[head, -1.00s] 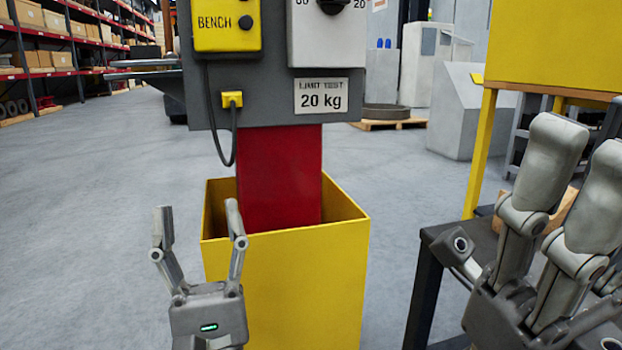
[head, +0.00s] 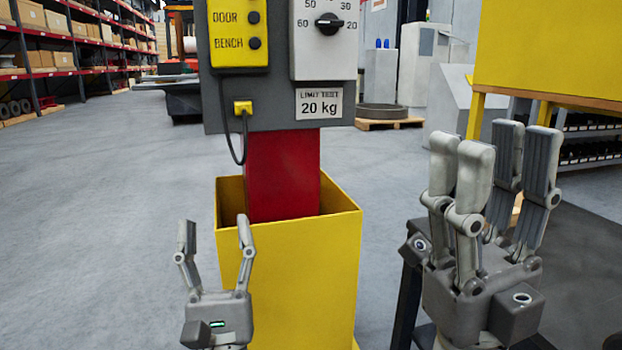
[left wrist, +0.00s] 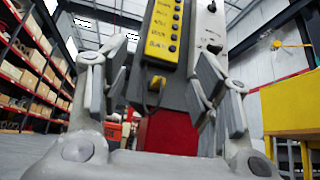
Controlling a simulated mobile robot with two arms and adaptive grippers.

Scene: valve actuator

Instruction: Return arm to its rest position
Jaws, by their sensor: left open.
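My left gripper (head: 216,232) is in the lower middle of the head view. Its two fingers point up and stand apart, with nothing between them. It shows in front of the yellow open-topped box (head: 300,285). In the left wrist view its fingers (left wrist: 160,85) frame the control panel, spread and empty. My right gripper (head: 491,145) is larger, at the right of the head view. Its fingers point up with a gap between them and no object seen in it. It overlaps the dark table in the picture.
A dark table (head: 585,260) and yellow cabinet (head: 550,45) are at right. Floor at left (head: 90,200) is clear.

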